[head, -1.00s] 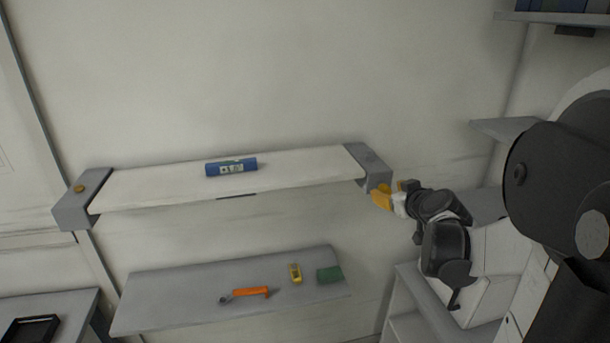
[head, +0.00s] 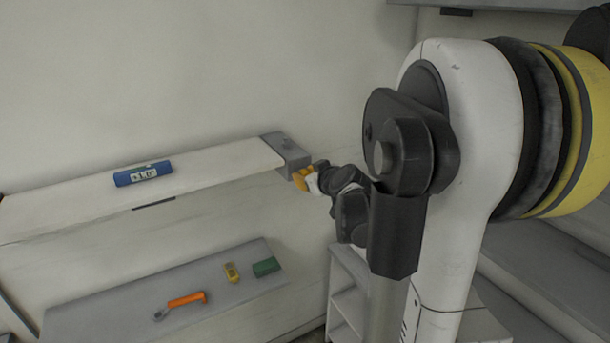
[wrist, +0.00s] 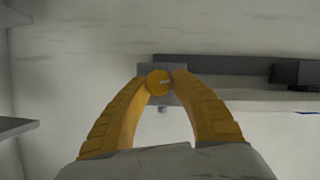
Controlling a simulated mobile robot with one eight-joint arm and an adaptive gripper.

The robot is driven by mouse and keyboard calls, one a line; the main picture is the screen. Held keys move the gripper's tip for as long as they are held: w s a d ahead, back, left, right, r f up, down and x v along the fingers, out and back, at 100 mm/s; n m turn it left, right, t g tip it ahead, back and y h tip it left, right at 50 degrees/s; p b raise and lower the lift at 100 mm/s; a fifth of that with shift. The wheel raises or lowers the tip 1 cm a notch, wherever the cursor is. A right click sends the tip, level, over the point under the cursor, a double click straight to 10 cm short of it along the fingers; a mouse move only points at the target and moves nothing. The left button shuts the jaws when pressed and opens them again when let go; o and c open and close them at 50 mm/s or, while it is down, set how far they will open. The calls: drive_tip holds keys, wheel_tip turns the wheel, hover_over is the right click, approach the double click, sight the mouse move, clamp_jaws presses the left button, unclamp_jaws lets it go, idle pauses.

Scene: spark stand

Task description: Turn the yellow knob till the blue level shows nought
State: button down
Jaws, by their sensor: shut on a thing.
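The yellow knob (wrist: 158,83) is on the grey end block (head: 286,150) at the right end of the white shelf. In the wrist view it sits between the yellow fingertips of my gripper (head: 301,180), which is shut on it. In the head view my gripper hides the knob. The blue level (head: 143,173) lies on top of the shelf. Its small display seems to read about 1.0; the sign is too small to be sure of.
A lower grey shelf (head: 110,311) holds an orange-handled tool (head: 187,299), a small yellow item (head: 232,272) and a green block (head: 265,267). A shelf unit (head: 348,302) stands at lower right. My arm fills the right side of the head view.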

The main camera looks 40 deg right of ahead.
drive_tip(key=m+y, duration=0.1)
drive_tip(key=m+y+b, duration=0.1)
drive_tip(key=m, duration=0.1)
drive_tip(key=shift+d+f+m+y, duration=0.1)
drive_tip(key=shift+d+m+y, duration=0.1)
drive_tip(key=shift+m+y, duration=0.1)
drive_tip(key=shift+m+t+y+b, duration=0.8)
drive_tip(key=shift+m+y+b, duration=0.35)
drive_tip(key=shift+m, duration=0.55)
drive_tip(key=c, duration=1.1)
unclamp_jaws()
drive_tip(key=shift+s, duration=0.1)
